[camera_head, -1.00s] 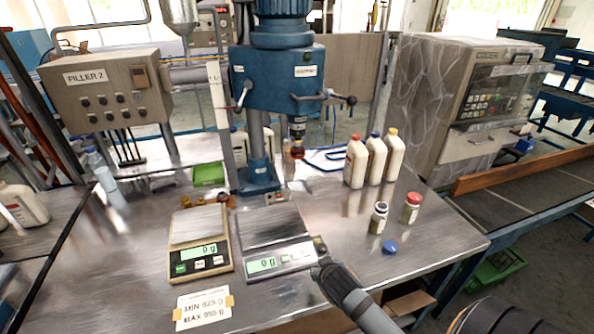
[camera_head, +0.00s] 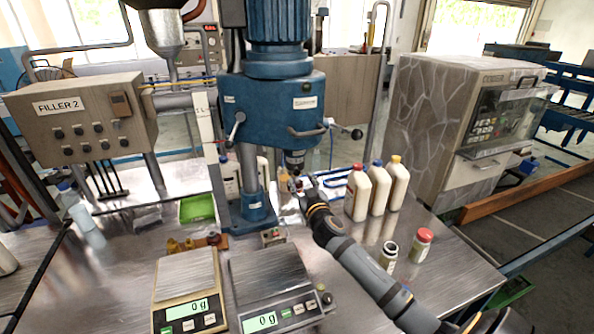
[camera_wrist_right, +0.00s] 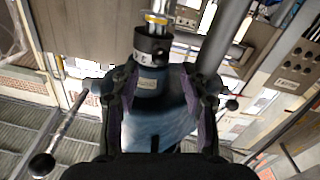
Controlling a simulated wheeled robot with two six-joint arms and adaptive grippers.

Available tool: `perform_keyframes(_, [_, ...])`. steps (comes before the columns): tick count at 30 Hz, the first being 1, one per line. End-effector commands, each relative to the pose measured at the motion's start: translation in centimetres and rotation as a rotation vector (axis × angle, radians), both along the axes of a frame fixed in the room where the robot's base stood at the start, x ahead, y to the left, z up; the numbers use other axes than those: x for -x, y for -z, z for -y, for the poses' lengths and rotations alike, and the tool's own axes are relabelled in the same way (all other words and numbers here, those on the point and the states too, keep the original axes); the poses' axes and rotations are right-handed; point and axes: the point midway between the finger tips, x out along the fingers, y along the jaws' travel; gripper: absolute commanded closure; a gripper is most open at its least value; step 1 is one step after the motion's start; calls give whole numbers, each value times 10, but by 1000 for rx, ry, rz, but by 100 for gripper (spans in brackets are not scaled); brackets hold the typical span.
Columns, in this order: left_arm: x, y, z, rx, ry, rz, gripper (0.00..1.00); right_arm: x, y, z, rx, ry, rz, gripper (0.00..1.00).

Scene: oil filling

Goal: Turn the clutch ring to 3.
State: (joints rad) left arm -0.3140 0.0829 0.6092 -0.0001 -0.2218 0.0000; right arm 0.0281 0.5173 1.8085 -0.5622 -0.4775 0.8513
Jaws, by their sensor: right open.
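The clutch ring (camera_head: 294,157) is a dark collar under the blue drill-press-like machine head (camera_head: 270,98). My right gripper (camera_head: 303,187) is raised to just below the machine head, close to the ring. In the wrist view its two fingers (camera_wrist_right: 163,100) are spread wide with an empty gap between them, and I see no contact with the ring. My left gripper is not in view.
Lever handles with black knobs (camera_head: 357,134) stick out from the machine head. White bottles (camera_head: 380,190) stand right of my right arm, with two small jars (camera_head: 421,245) nearer. Two scales (camera_head: 186,285) sit in front of the machine.

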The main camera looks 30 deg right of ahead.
Motion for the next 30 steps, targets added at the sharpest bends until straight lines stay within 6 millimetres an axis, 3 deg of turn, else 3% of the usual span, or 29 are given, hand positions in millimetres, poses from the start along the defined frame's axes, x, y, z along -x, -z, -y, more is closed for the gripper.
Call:
perform_keyframes(3, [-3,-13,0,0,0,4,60,-24,-5,7,-4,2,1,55])
perform_keyframes(9, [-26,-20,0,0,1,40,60,-48,-2,15,-2,1,0,55])
perform_keyframes(20, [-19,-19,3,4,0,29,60,-53,0,16,0,-1,-1,56])
perform_keyframes(30, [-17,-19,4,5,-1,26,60,-52,0,16,-1,-1,-2,100])
